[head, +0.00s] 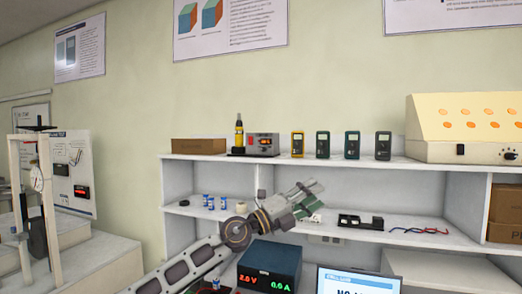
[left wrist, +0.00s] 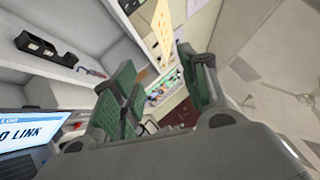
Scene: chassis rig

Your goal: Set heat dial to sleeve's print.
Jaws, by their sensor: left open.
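A small bench unit with a red display (head: 262,144) stands on the top shelf, with a yellow-handled tool (head: 239,134) upright at its left. A black knob (head: 509,154) sits at the lower right of a large cream box (head: 425,128) with orange spots. I cannot tell which control is the heat dial, and I cannot make out a sleeve or its print. My left gripper (head: 314,200) is raised in front of the shelves, open and empty, pointing right. Its green-padded fingers stand apart in the left wrist view (left wrist: 160,75). My right gripper does not show.
Several meters (head: 352,145) line the top shelf (head: 330,160). Small blue-white cans (head: 209,202), a black holder (head: 360,222) and coloured leads (head: 418,230) lie on the lower shelf. A power supply (head: 268,268) reading 2.0 V and a screen (head: 358,281) stand in front.

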